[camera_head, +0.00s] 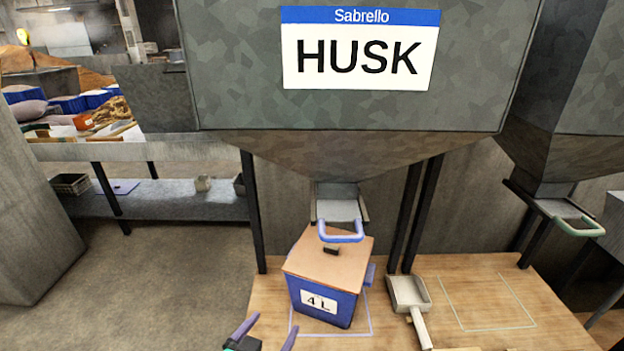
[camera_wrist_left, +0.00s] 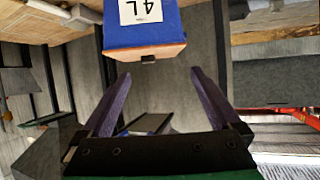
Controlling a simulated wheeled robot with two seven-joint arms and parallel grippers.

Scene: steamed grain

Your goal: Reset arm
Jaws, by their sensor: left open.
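My left gripper (camera_head: 262,335) is at the bottom of the head view, its purple fingers apart and empty. In the left wrist view the open left gripper (camera_wrist_left: 158,85) shows nothing between its fingertips. A blue box (camera_head: 324,302) labelled "4 L" with a wooden lid (camera_head: 312,262) stands on the wooden table, in front of and to the right of the gripper. The box (camera_wrist_left: 165,28) also shows upside down in the left wrist view, beyond the fingertips and apart from them. My right gripper is not in view.
A grey hopper (camera_head: 350,100) labelled "HUSK" hangs above the box, its chute gate with a blue handle (camera_head: 340,236) just over the lid. A scoop (camera_head: 409,297) lies right of the box. An outlined square (camera_head: 487,302) on the table is empty. Open floor (camera_head: 170,270) lies to the left.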

